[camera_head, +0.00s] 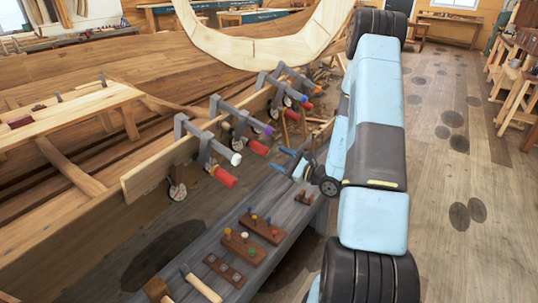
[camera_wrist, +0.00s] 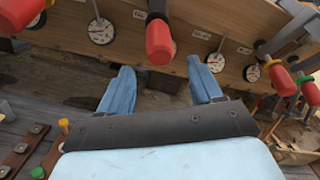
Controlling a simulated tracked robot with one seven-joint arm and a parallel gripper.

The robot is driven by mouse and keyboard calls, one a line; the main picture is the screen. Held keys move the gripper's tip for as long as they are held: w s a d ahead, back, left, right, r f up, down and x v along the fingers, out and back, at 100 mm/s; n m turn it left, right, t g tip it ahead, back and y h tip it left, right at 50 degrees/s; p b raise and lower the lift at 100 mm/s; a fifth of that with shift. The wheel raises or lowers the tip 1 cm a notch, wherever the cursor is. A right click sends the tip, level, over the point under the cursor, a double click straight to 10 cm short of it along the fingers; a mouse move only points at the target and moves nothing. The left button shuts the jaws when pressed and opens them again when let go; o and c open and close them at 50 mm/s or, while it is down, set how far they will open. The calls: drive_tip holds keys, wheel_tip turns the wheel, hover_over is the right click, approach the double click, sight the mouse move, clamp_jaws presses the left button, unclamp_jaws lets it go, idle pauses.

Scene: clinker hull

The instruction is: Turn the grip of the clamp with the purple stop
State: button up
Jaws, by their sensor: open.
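The clamp with the purple stop (camera_head: 268,130) sits on the plank's upper edge in the head view, second from the near end. Its red grip (camera_head: 257,147) hangs just below the stop. My gripper (camera_head: 283,160) is open, to the right of and slightly below that grip. In the wrist view my two blue fingers (camera_wrist: 160,68) are spread apart and empty. A red grip (camera_wrist: 159,40) shows ahead of the gap between them, not held. No purple stop shows there, so I cannot be certain which clamp it belongs to.
A clamp with a white stop (camera_head: 236,159) is nearer; clamps with blue (camera_head: 304,99) and orange (camera_head: 316,90) stops are farther along. Round dials (camera_wrist: 102,31) line the plank (camera_wrist: 130,20). A grey bench (camera_head: 285,207) below holds wooden peg blocks (camera_head: 244,248) and a mallet.

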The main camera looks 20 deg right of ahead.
sight(262, 151)
drive_tip(key=shift+v, duration=2.05)
drive_tip(key=w+a+m, duration=0.1)
drive_tip(key=w+a, duration=0.1)
drive_tip(key=w, duration=0.1)
drive_tip(key=w+a+g+y, duration=0.1)
drive_tip(key=w+a, duration=0.2)
drive_tip(key=w+a+m, duration=0.1)
drive_tip(key=w+a, duration=0.1)
drive_tip(key=w, duration=0.1)
drive_tip(key=shift+w+a+r+m+g+y, duration=0.25)
drive_tip(key=shift+w+a+m+g+y, duration=0.05)
